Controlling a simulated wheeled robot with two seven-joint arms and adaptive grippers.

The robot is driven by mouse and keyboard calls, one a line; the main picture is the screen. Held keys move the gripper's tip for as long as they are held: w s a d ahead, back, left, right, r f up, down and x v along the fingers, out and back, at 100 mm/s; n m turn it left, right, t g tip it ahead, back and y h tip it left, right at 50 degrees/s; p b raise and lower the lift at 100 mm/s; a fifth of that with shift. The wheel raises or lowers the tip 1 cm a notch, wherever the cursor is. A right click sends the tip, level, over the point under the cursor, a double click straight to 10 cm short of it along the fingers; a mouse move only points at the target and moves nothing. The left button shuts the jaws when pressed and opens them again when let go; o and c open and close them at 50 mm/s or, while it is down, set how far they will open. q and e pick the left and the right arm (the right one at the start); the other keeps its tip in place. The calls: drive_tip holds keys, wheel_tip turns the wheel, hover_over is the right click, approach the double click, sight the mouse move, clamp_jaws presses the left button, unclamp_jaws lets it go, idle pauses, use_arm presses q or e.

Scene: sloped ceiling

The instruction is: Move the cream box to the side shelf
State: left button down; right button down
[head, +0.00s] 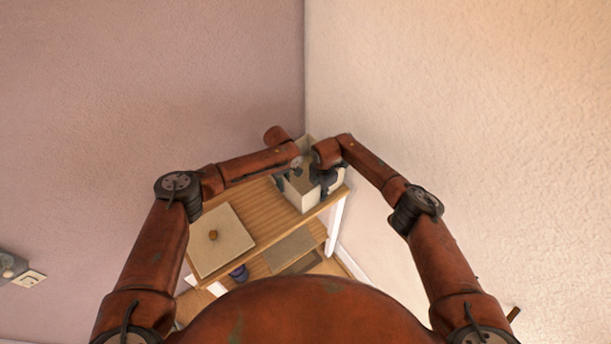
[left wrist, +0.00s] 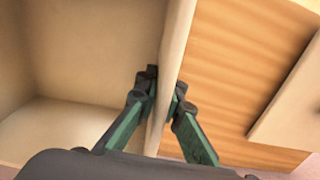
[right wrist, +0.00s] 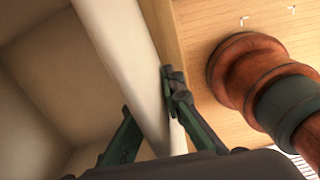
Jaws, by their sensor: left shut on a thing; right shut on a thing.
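The cream box (head: 302,198) is open-topped and sits at the right end of the wooden shelf top (head: 262,207), close to the room corner. Whether its base touches the wood cannot be told. My left gripper (head: 285,174) is shut on one wall of the box; the left wrist view shows its fingers (left wrist: 160,92) on both sides of that wall, with the bare box inside (left wrist: 60,60) to the left. My right gripper (head: 324,180) is shut on another wall, its fingers (right wrist: 150,100) astride it. My arms hide part of the box.
A flat cream lid or board with a round brown knob (head: 222,238) lies on the shelf top, left of the box. A lower shelf (head: 290,250) and a dark blue item (head: 239,273) show below. Walls meet close behind the box.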

sight(283, 177)
use_arm(q)
drive_tip(key=shift+s+f, duration=0.2)
drive_tip(key=shift+s, duration=0.05)
idle(0.3)
drive_tip(key=shift+r, duration=0.1)
use_arm(e)
drive_tip(key=shift+r, duration=0.1)
